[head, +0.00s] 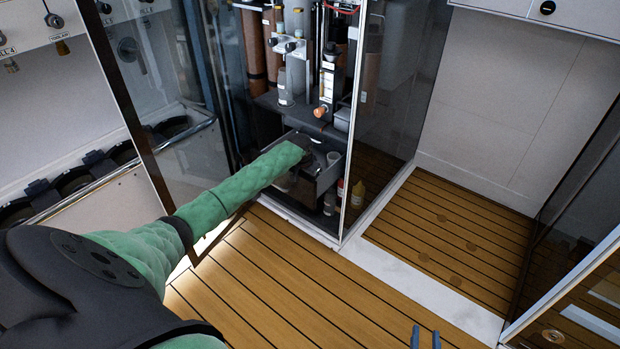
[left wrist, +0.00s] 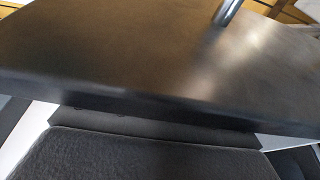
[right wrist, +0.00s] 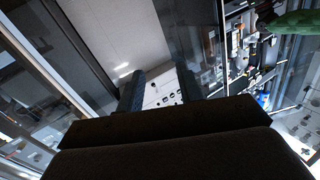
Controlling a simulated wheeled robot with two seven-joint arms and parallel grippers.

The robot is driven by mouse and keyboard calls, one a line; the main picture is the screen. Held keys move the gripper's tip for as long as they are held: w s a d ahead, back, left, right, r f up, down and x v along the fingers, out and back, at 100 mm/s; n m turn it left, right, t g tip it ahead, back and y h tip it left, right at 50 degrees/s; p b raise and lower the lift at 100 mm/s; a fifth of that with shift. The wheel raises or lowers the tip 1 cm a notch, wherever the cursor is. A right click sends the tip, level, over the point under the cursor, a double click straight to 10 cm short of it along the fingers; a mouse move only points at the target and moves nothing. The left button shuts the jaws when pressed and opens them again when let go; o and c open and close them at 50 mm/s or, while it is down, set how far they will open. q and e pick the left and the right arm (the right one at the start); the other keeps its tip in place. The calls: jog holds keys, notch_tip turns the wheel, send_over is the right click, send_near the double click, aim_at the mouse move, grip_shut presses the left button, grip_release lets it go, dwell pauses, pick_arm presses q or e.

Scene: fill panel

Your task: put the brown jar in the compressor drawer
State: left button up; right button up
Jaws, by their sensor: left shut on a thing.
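My left arm reaches into the glass-sided compressor cabinet, and my left gripper (head: 308,147), mostly hidden, is at the grey drawer (head: 328,178). The drawer stands open, with a pale round item inside. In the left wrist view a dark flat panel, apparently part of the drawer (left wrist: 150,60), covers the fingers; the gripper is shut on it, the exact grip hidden. My right gripper (head: 425,338) is at the bottom edge of the head view; the right wrist view shows its fingers (right wrist: 160,85) apart and empty.
Small bottles, one yellow (head: 357,195), stand low in the cabinet beside the drawer. Gauges and an orange knob (head: 320,111) are above it. A glass door (head: 385,120) edges the cabinet's right. The slatted wooden floor (head: 300,285) is clear.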

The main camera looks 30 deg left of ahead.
jog(key=shift+f, duration=0.1)
pick_arm(q)
jog(key=o, duration=0.8)
jog(key=shift+f, duration=0.1)
pick_arm(e)
jog(key=shift+s+f, duration=0.1)
jog(key=shift+f, duration=0.5)
